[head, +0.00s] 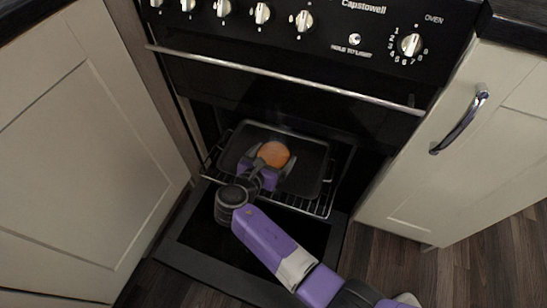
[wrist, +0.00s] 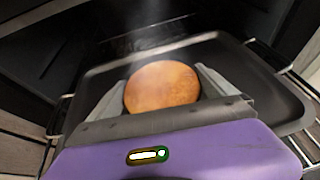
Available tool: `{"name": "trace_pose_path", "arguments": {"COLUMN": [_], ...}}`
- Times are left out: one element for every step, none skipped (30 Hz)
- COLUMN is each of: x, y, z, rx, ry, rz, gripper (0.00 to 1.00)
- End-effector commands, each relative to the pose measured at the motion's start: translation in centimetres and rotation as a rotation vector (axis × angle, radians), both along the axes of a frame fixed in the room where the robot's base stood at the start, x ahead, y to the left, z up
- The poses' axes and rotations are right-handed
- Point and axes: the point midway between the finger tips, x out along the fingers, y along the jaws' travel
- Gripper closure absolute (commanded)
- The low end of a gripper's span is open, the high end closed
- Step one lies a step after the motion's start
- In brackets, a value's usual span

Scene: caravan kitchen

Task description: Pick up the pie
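The pie (head: 273,154) is a round, golden-brown disc over the dark baking tray (head: 312,179) at the open oven. In the wrist view the pie (wrist: 162,87) lies between the two grey fingers of my gripper (wrist: 163,85). The fingers stand apart on either side of it, close to its left and right edges. Whether they touch it is hard to tell. In the head view my gripper (head: 268,160) reaches over the near side of the tray, and its purple body hides part of the tray. The tray (wrist: 235,62) fills much of the wrist view.
The tray sits on a wire rack (head: 310,207) pulled partly out of the oven. The oven door (head: 190,240) is folded down below it. The oven handle bar (head: 280,76) and knobs are above. Cream cupboards (head: 80,150) stand close on both sides.

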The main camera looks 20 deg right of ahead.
Motion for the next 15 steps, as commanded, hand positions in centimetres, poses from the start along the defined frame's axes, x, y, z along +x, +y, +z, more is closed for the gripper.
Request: {"name": "trace_pose_path", "arguments": {"x": [-0.01, -0.01, -0.02, -0.01, -0.02, -0.01, -0.02, 0.02, 0.01, 0.01, 0.01, 0.01, 0.01, 0.01, 0.01], "y": [0.02, 0.02, 0.02, 0.03, 0.03, 0.03, 0.03, 0.04, 0.05, 0.05, 0.05, 0.05, 0.05, 0.05, 0.05], "z": [0.00, 0.00, 0.00, 0.00, -0.01, -0.01, -0.01, 0.07, 0.07, 0.07, 0.07, 0.07, 0.08, 0.11, 0.20], "rx": [0.000, 0.000, 0.000, 0.000, 0.000, 0.000, 0.000, 0.000, 0.000, 0.000, 0.000, 0.000, 0.000, 0.000, 0.000], "ry": [0.000, 0.000, 0.000, 0.000, 0.000, 0.000, 0.000, -0.002, -0.002, -0.002, -0.002, -0.002, -0.002, -0.002, -0.002], "rz": [0.000, 0.000, 0.000, 0.000, 0.000, 0.000, 0.000, 0.001, 0.001, 0.001, 0.001, 0.001, 0.001, 0.001, 0.001], "gripper": [0.20, 0.26, 0.33, 0.39, 0.45, 0.53, 0.58, 0.58, 0.58, 0.58, 0.58, 0.58, 0.58, 0.58, 0.58]}}
